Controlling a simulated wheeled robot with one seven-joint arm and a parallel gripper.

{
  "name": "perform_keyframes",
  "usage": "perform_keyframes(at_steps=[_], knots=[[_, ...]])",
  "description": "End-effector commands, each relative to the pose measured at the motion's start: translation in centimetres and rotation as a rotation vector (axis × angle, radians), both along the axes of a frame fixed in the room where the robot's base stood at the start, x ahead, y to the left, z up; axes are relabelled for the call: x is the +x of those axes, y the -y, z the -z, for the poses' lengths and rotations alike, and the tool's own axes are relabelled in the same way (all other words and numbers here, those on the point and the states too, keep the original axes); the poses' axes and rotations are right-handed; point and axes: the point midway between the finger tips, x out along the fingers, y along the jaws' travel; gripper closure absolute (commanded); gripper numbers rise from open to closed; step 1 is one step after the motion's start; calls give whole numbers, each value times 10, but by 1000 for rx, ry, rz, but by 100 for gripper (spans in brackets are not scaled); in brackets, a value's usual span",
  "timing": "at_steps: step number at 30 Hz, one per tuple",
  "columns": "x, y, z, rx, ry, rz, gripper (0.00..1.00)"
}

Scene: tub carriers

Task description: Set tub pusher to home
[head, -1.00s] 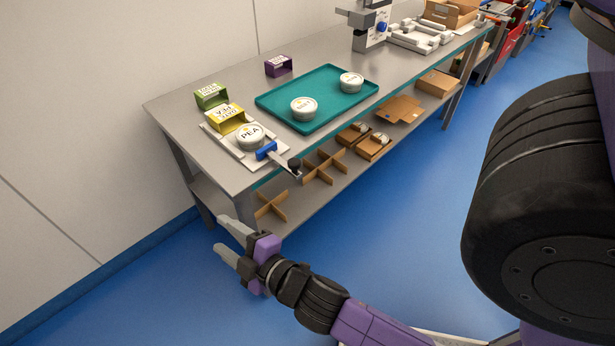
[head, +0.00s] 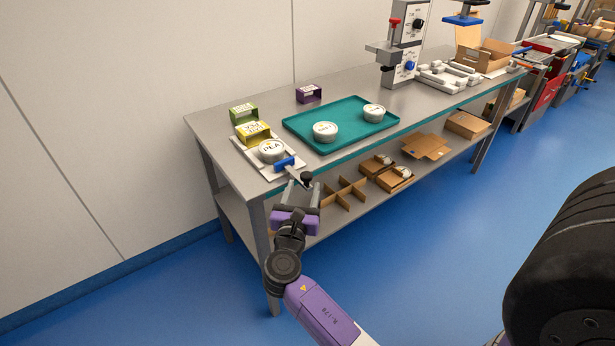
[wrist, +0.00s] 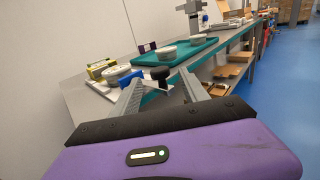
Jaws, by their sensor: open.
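The tub pusher is a blue block (head: 285,163) on a grey rod with a black knob (head: 306,179) at the table's front edge. The blue block is against or very near a white tub marked PEA (head: 271,151) on a pale guide plate (head: 288,174); I cannot tell if they touch. My gripper (head: 299,186) is open, with its fingers pointing at the table edge around or just below the knob. In the wrist view the black knob (wrist: 160,73) shows between the two fingers (wrist: 163,84), beyond or level with the tips. No grip on it shows.
A teal tray (head: 340,146) holds two tubs. Yellow (head: 253,134), green (head: 243,112) and purple (head: 309,94) sleeves stand on the table. A press (head: 402,50) and a white fixture stand farther right. A lower shelf with cardboard dividers lies under the table edge.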

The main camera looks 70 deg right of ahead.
Motion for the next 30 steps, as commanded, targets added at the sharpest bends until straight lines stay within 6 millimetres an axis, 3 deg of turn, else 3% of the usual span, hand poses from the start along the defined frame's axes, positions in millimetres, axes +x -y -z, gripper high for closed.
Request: perform_keyframes(at_steps=[10, 22, 23, 30], knots=[[12, 49, -1, 1, 4, 0, 48], [14, 58, 0, 2, 5, -2, 48], [14, 58, 0, 2, 5, -2, 50], [14, 58, 0, 2, 4, -2, 97]])
